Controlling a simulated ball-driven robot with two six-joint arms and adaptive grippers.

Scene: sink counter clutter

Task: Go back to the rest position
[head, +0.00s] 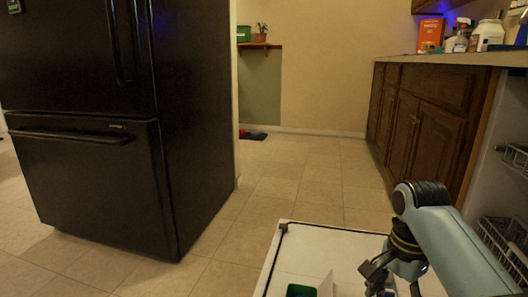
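My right arm comes in from the right edge, and its dark gripper (376,277) hangs low over a white flat surface that looks like an open dishwasher door (318,240). The fingers are small, dark and partly cut off by the bottom edge, so I cannot tell whether they are open or shut. My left gripper and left arm are not in view.
A green item (300,291) shows at the bottom edge beside the gripper. Dishwasher racks (503,240) are at the right. Wooden cabinets (425,110) carry a cluttered counter (455,58). A black fridge (90,120) stands left. The tiled floor (270,185) between is clear.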

